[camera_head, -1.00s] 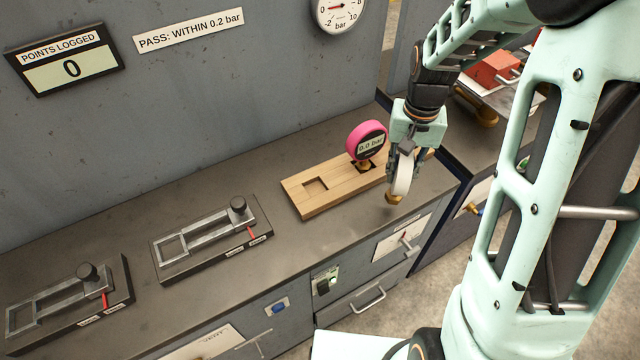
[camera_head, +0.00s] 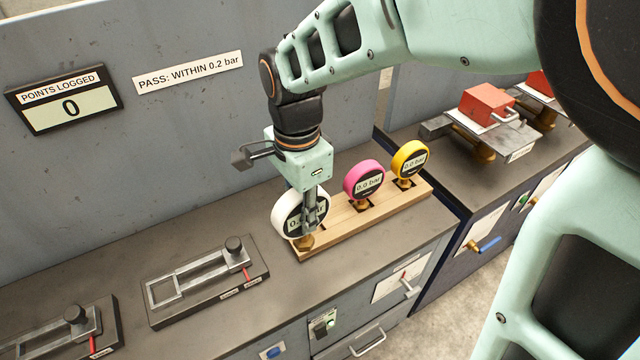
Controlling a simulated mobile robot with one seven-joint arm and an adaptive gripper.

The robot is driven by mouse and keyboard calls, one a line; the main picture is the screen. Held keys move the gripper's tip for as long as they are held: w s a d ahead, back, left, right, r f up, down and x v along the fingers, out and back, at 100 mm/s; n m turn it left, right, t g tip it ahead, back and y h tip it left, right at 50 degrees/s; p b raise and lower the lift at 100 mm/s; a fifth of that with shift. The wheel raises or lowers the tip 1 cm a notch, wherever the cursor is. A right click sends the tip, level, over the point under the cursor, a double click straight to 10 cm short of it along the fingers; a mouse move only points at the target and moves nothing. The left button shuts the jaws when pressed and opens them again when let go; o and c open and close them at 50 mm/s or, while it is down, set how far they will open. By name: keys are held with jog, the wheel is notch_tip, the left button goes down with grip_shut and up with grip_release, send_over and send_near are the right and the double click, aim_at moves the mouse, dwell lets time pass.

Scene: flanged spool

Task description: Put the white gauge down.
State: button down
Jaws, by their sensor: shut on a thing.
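The white gauge (camera_head: 288,222) is upright with its brass stem (camera_head: 304,243) at the left end of the wooden rack (camera_head: 384,214). My gripper (camera_head: 310,208) is shut on it from above, and a finger hides part of its dial. The stem is at or just above the left recess; I cannot tell whether it is seated. The pink gauge (camera_head: 363,180) stands in the middle recess and the yellow gauge (camera_head: 409,160) in the right one.
Two slotted lever fixtures (camera_head: 205,280) lie to the left on the grey bench. A wall display (camera_head: 68,97) reads 0 points logged. Red valve blocks (camera_head: 487,104) stand on the bench at the right. The bench between rack and fixture is clear.

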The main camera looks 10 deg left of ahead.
jog(key=shift+s+a+r+m, duration=0.25)
jog(key=shift+s+a+m, duration=0.05)
jog(key=shift+s+a, duration=0.15)
jog(key=shift+s+a+r+m, duration=0.2)
jog(key=shift+s+a+m, duration=0.1)
jog(key=shift+s, duration=0.15)
jog(key=w+d+f+b, duration=0.1)
jog(key=w+f+b, duration=0.6)
jog(key=w+f, duration=0.6)
jog(key=shift+w+d, duration=0.15)
jog(key=shift+w, duration=0.25)
jog(key=shift+f, duration=0.15)
jog(key=c, duration=1.7)
grip_release()
notch_tip(320, 180, up, 12)
jog(key=shift+r, duration=0.2)
